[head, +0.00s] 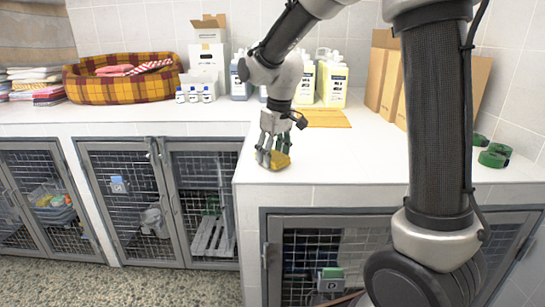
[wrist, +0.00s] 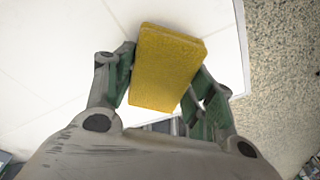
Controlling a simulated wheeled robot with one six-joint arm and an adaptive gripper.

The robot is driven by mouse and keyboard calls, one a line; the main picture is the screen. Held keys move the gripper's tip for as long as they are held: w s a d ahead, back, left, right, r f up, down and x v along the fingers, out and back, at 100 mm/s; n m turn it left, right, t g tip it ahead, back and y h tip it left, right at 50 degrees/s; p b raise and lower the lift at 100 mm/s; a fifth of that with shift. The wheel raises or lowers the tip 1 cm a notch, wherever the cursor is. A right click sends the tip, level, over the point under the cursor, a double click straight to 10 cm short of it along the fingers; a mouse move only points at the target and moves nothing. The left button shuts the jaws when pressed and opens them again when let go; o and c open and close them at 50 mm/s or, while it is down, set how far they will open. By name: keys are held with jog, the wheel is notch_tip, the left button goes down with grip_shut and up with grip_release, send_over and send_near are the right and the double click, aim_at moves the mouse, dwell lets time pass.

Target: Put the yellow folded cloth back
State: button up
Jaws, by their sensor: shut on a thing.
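The yellow folded cloth (head: 281,160) is a small thick pad held in my gripper (head: 271,153), over the front part of the white counter (head: 345,160). In the wrist view the cloth (wrist: 165,65) sits tilted between the two green-padded fingers of my gripper (wrist: 166,82), and the fingers are shut on its sides. The counter's edge and the speckled floor show beyond it. I cannot tell whether the cloth touches the counter.
A flat orange-yellow sheet (head: 326,118) lies farther back on the counter. Bottles (head: 333,82) and cardboard (head: 384,75) stand behind it. A plaid pet bed (head: 122,90) and stacked cloths (head: 36,83) are at the left. Green objects (head: 495,155) lie at the right. Mesh kennel doors (head: 205,200) are below.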

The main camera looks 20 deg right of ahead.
aim_at(278, 156)
jog(key=shift+f, duration=0.45)
jog(key=shift+f, duration=0.15)
jog(key=o, duration=1.1)
jog(key=shift+c, duration=0.2)
notch_tip(278, 156, up, 12)
jog(key=s+d, duration=0.1)
jog(key=s, duration=0.1)
jog(key=s+d+f+m+t, duration=0.1)
jog(key=s+d+m, duration=0.1)
jog(key=s+d, duration=0.5)
jog(key=s+d+f+m+t, duration=0.1)
jog(key=s+d, duration=0.5)
jog(key=s, duration=1.1)
jog(key=shift+s+d+f+m+t+h, duration=0.15)
jog(key=shift+d+f+m+t+h, duration=0.3)
jog(key=shift+m, duration=0.75)
